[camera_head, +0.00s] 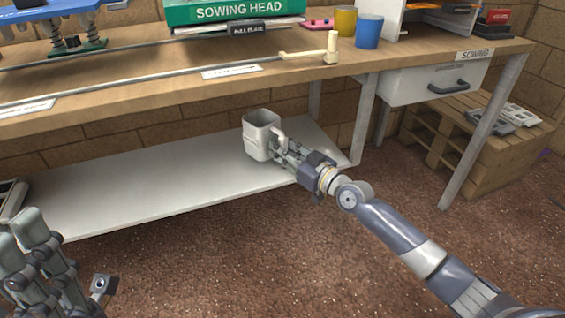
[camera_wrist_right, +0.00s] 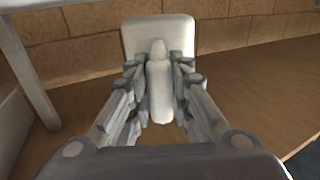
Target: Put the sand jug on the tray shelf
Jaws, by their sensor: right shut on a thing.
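The sand jug (camera_head: 262,137) is a pale grey, square-sided jug with an open top. It is upright at the right part of the low pale tray shelf (camera_head: 150,187) under the bench. Whether its base touches the shelf is not clear. My right gripper (camera_head: 283,149) is shut on the jug's handle from the right. In the right wrist view the jug (camera_wrist_right: 182,35) is ahead, with its handle (camera_wrist_right: 159,85) between the fingers (camera_wrist_right: 160,90). My left gripper (camera_head: 30,245) is at the lower left, its fingers apart and empty, partly cut off by the frame.
The bench top (camera_head: 130,75) overhangs the shelf. A bench leg (camera_head: 362,120) stands right of the jug. A dark-framed object (camera_head: 12,200) is at the shelf's left end. The middle of the shelf is clear. A wooden pallet stack (camera_head: 470,150) stands at right.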

